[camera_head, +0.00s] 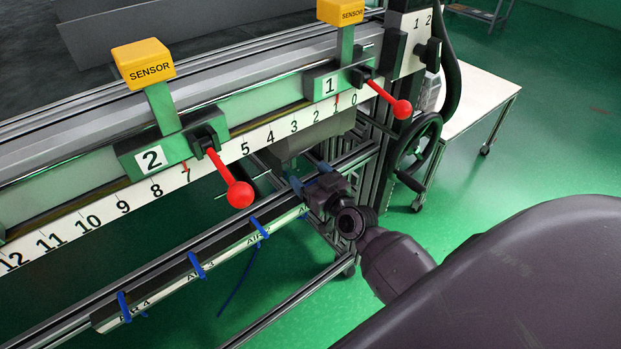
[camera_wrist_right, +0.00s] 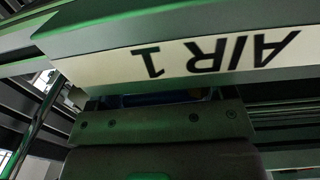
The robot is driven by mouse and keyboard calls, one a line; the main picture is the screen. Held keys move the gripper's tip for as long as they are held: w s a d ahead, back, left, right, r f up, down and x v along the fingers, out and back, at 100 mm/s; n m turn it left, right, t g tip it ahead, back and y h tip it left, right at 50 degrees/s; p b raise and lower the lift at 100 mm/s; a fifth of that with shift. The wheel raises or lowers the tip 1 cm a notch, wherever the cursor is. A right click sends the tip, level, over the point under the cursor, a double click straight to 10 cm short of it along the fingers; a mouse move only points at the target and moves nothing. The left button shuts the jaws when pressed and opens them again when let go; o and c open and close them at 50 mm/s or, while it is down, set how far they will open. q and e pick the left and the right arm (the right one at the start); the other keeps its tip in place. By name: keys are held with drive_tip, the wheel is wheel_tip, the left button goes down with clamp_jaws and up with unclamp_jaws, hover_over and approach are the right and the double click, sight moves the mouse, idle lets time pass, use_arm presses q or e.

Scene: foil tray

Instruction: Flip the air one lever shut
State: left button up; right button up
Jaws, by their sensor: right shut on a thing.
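The AIR 1 label (camera_wrist_right: 215,55) shows upside down across the upper part of the right wrist view. My right gripper (camera_head: 308,187) is at the right end of the lower rail in the head view, at the air one place. It is shut on the air one lever, which it mostly hides. A dark blue strip of the lever (camera_wrist_right: 160,98) shows just past the gripper's edge in the right wrist view. The lever's exact angle cannot be told. My left gripper is not in view.
More blue levers, AIR 2 (camera_head: 259,228), AIR 3 (camera_head: 196,265) and AIR 4 (camera_head: 123,307), stand along the lower rail. Above are red-knobbed handles (camera_head: 240,194), yellow sensor blocks (camera_head: 143,62) and a numbered scale (camera_head: 124,207). A black handwheel (camera_head: 415,150) is right of my gripper.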

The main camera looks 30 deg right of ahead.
drive_tip(key=shift+w+n+y, duration=0.1)
drive_tip(key=shift+n+y, duration=0.2)
drive_tip(key=shift+d+r, duration=0.1)
drive_tip(key=o, duration=0.9)
drive_tip(key=s, duration=0.7)
drive_tip(key=s+d, duration=0.1)
drive_tip(key=s, duration=0.2)
drive_tip(key=shift+s, duration=0.4)
